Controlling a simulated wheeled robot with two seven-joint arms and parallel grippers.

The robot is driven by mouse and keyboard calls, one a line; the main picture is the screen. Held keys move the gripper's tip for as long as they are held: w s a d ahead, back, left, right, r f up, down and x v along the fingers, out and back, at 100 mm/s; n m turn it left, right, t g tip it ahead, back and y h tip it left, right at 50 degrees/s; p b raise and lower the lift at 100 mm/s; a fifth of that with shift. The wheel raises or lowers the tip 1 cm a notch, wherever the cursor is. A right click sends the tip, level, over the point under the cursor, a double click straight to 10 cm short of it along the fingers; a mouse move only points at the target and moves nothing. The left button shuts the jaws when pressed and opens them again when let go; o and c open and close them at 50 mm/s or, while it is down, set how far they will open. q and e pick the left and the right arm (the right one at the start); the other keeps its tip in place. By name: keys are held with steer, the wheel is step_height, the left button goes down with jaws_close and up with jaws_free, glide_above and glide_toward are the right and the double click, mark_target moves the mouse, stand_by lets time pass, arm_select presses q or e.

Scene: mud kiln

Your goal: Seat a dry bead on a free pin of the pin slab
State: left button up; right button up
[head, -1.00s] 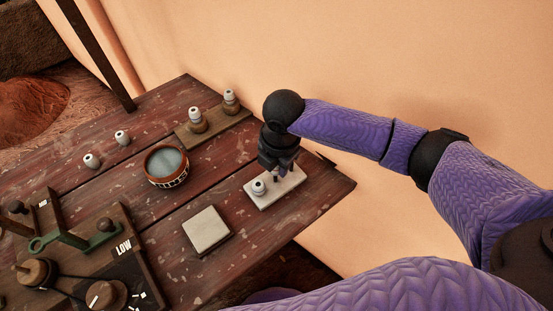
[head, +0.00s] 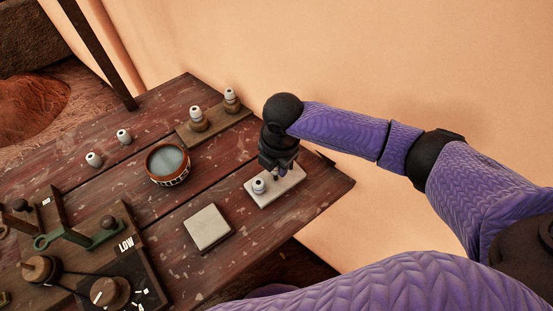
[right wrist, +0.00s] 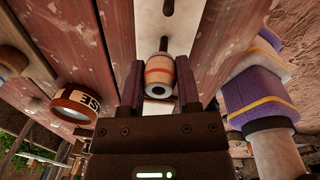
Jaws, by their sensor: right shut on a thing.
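The pale pin slab (head: 282,189) lies near the table's right end. A whitish bead (head: 258,186) sits on its left part. My right gripper (head: 281,170) is over the slab, pointing down. In the right wrist view my right gripper (right wrist: 160,85) is shut on a cream bead with an orange band (right wrist: 160,76), its dark hole facing the camera. A dark pin (right wrist: 164,43) shows just past the bead's far end, and another pin (right wrist: 168,7) stands farther along. I cannot tell whether the held bead is around the nearer pin. My left gripper is not in view.
A glaze bowl (head: 168,167) stands left of the slab, a square tile (head: 207,227) in front. Two loose beads (head: 94,160) lie at the left. Two beads (head: 197,114) stand on a wooden strip (head: 214,123) at the back. A knobbed device marked LOW (head: 120,270) is front left.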

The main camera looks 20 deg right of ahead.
steer(key=shift+f, duration=0.15)
steer(key=shift+f, duration=0.3)
steer(key=shift+f, duration=1.3)
stand_by(0.9)
steer(key=o, duration=1)
